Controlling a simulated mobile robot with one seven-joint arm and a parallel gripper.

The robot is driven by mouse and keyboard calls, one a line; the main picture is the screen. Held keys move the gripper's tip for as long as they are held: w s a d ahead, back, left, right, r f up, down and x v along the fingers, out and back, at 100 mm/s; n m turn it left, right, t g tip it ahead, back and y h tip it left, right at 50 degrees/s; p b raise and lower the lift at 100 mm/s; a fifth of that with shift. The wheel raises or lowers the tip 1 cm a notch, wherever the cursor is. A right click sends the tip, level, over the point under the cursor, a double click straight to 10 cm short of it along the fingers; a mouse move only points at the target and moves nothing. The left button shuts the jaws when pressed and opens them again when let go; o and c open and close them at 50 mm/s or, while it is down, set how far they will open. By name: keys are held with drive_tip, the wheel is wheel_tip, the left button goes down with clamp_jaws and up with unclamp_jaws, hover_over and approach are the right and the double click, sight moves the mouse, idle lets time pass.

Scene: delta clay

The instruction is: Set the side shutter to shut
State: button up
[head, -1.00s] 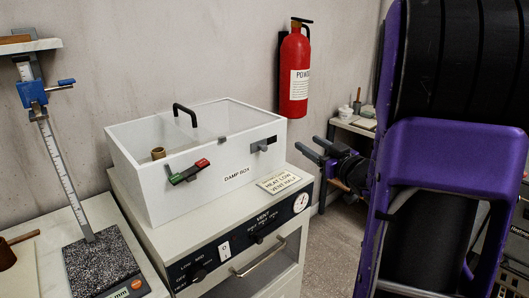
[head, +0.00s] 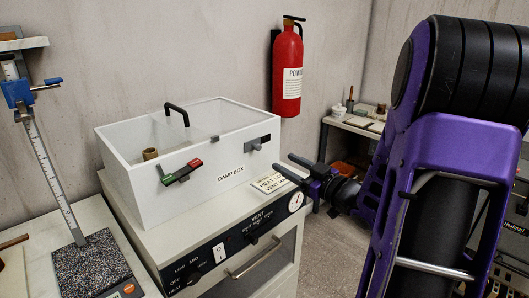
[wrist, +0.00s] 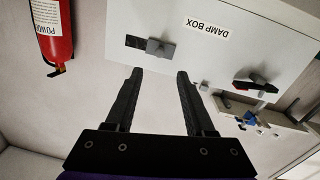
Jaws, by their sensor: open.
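The white damp box (head: 225,160) stands on a white cabinet. Its front has a small grey slider (head: 256,147) on a track near the right end, likely the side shutter. In the wrist view the slider (wrist: 160,48) appears upside down, with a dark strip of its track (wrist: 134,42) uncovered on one side. A red and green lever (head: 181,172) sits near the front's left end. My gripper (head: 284,163) is open and empty, to the right of the box. In the wrist view my open fingertips (wrist: 160,72) point toward the slider, apart from it.
The cabinet (head: 205,243) has a control panel, a gauge (head: 296,201) and a bar handle (head: 262,257) below the box. A label plate (head: 270,182) lies on its top. A red extinguisher (head: 287,72) hangs on the wall behind. A caliper stand (head: 47,165) is at left.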

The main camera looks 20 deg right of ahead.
sight(260, 148)
drive_tip(key=x, duration=0.9)
drive_tip(key=shift+w+a, duration=0.1)
drive_tip(key=shift+w, duration=0.2)
drive_tip(key=shift+c, duration=0.2)
clamp_jaws()
idle(0.7)
